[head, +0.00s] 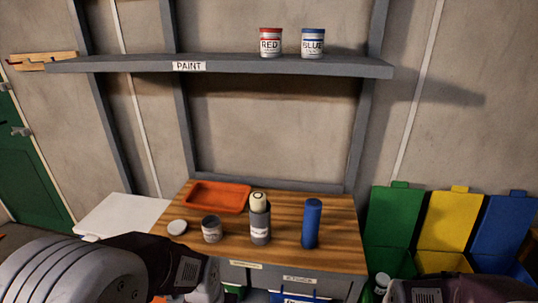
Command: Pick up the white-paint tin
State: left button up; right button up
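No tin in view has a label that I can read as white. A small open tin (212,231) with a pale label stands upright on the wooden bench top, its inside dark grey, and a round whitish lid (177,227) lies left of it. Another pale tin (381,284) with dark lettering too small to read shows low at the right, in front of the green bin and partly cut off by my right arm. The red-paint tin (270,42) and the blue-paint tin (312,43) stand on the shelf. My arms enter at the bottom, but neither gripper's fingers show.
The grey shelf (130,65) carries a PAINT label. On the bench (284,255) are an orange tray (217,197), a grey spray can (260,225) with a cream cap and a blue cylinder (311,224). Green, yellow (448,217) and blue bins stand at the right.

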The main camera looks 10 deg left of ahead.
aim_at(211, 225)
jog(key=k+j+u, duration=0.25)
jog(key=j, duration=0.55)
jog(key=j+u, duration=0.3)
jog(key=j, duration=0.5)
jog(key=i, duration=0.05)
